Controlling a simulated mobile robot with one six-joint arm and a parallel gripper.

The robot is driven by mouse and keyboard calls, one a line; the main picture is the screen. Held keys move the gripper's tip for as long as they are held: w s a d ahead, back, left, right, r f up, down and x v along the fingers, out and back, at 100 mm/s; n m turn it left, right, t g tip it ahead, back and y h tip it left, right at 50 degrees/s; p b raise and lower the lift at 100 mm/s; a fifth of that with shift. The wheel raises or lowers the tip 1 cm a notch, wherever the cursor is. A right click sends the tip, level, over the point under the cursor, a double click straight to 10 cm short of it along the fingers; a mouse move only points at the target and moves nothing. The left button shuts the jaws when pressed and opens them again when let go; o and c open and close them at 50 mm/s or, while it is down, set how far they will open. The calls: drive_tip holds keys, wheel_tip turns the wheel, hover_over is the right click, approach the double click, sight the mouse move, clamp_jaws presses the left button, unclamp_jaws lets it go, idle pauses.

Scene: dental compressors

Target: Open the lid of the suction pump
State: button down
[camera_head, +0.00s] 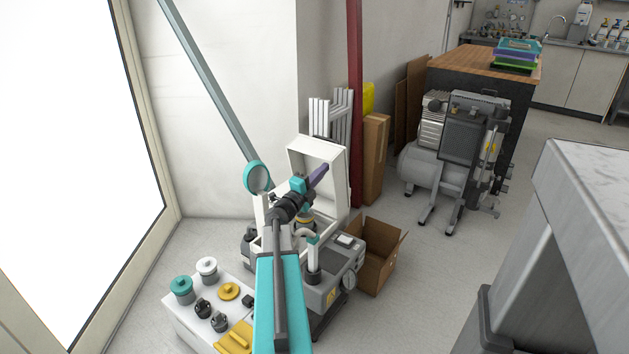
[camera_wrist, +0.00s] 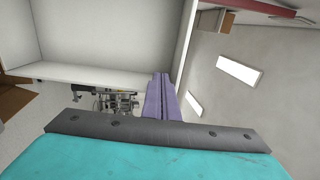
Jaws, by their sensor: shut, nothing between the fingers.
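The suction pump's white lid (camera_head: 331,153) stands raised and tilted back, with its hollow inner side facing me. The pump's white housing (camera_head: 259,211) below is partly hidden by my arm. My gripper (camera_head: 320,174) has purple fingers, closed together and empty, in front of the lid's inner side. In the wrist view the fingers (camera_wrist: 163,97) lie close to the lid's edge, with the lid's pale inside (camera_wrist: 100,35) filling the upper left. I cannot tell whether they touch it.
A grey unit with a gauge (camera_head: 347,282) stands in front of the pump, beside an open cardboard box (camera_head: 383,262). A white stand with caps (camera_head: 188,325) is at lower left. A dark red post (camera_head: 355,90) rises behind. A compressor (camera_head: 425,165) stands farther right. Floor between is clear.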

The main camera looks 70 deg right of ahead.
sight(333, 160)
drive_tip(key=shift+b+x, duration=0.5)
drive_tip(key=shift+x, duration=2.95)
drive_tip(key=shift+s+d, duration=0.1)
drive_tip(key=shift+s, duration=0.05)
